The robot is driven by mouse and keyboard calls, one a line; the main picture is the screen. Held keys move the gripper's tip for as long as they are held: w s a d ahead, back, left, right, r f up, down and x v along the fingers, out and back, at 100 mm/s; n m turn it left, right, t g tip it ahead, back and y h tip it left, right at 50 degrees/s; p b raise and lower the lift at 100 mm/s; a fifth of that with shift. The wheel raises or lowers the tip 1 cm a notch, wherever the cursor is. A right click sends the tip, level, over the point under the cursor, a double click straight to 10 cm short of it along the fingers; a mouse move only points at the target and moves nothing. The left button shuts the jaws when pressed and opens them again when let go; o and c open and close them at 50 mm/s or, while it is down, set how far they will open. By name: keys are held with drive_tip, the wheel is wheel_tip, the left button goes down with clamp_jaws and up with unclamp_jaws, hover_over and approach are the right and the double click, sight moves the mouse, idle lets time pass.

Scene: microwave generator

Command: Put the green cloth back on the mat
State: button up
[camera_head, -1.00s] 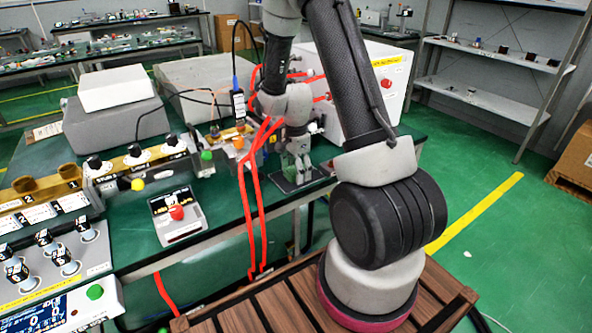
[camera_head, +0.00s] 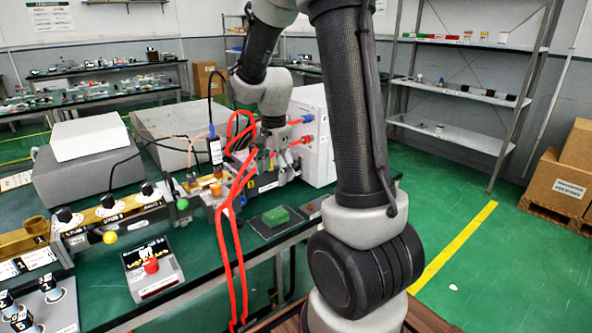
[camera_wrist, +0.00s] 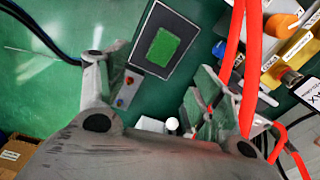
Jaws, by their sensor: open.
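The green cloth (camera_head: 277,216) lies on the dark mat (camera_head: 268,234) near the front edge of the green bench. In the wrist view the cloth (camera_wrist: 164,47) sits within the border of the mat (camera_wrist: 166,13), with bare mat showing around it. My gripper (camera_head: 271,172) is above and behind the mat in the head view, clear of the cloth. In the wrist view the two fingers of my gripper (camera_wrist: 158,88) are spread apart with nothing between them. The cloth's underside is hidden.
Red cables (camera_head: 229,235) hang over the bench edge left of the mat. A white box (camera_head: 312,130) with red and blue connectors stands behind my gripper. A small device with a red knob (camera_head: 151,266) sits on the bench at left.

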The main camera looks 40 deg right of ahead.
drive_tip(key=s+a+r+n+t, duration=0.1)
drive_tip(key=s+a+r+n, duration=0.1)
drive_tip(key=s+r+n, duration=0.5)
drive_tip(key=s+a+r+n+t, duration=0.2)
drive_tip(key=s+r+n, duration=0.5)
drive_tip(key=s, duration=0.7)
drive_tip(key=shift+s+n+t, duration=0.2)
drive_tip(key=shift+n+t, duration=0.1)
drive_tip(key=shift+n, duration=0.3)
